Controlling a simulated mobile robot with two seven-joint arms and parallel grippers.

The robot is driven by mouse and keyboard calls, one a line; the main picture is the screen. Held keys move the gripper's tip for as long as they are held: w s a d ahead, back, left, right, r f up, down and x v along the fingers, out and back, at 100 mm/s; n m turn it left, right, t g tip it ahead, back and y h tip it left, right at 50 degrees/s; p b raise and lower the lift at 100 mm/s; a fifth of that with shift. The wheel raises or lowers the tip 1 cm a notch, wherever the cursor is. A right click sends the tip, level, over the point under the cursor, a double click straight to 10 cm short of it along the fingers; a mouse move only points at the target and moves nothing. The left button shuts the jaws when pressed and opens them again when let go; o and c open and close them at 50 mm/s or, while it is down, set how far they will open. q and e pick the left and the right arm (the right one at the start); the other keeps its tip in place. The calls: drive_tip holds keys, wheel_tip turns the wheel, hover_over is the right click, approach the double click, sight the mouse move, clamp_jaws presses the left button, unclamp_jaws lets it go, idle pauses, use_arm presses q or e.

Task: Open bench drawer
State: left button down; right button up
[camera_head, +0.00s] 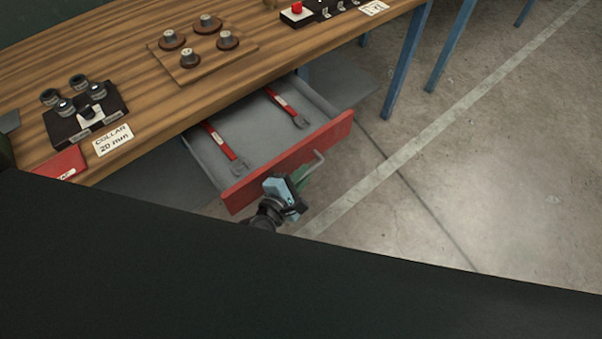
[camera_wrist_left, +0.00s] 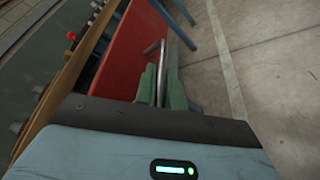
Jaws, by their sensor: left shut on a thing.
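The bench drawer (camera_head: 255,128) is pulled out from under the wooden bench, with a red front (camera_head: 290,163) and a grey inside. Two red-handled wrenches (camera_head: 225,143) lie in it. A grey bar handle (camera_head: 312,168) sticks out from the red front. My left gripper (camera_head: 303,178) is at the handle, its green fingers shut on it. In the left wrist view the green fingers (camera_wrist_left: 161,88) close around the metal handle (camera_wrist_left: 162,60), beside the red drawer front (camera_wrist_left: 127,50). The fingertips are partly hidden in the head view. My right gripper is not in view.
The bench top (camera_head: 130,55) holds a board with several round parts (camera_head: 203,50), a dark block with collars (camera_head: 88,110), a "COLLAR 20 mm" card (camera_head: 113,139) and a red button box (camera_head: 297,13). Blue bench legs (camera_head: 405,60) stand behind. Concrete floor (camera_head: 480,170) at the right is clear.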

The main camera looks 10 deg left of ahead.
use_arm(q)
drive_tip(key=c, duration=1.5)
unclamp_jaws()
drive_tip(key=shift+v, duration=3.95)
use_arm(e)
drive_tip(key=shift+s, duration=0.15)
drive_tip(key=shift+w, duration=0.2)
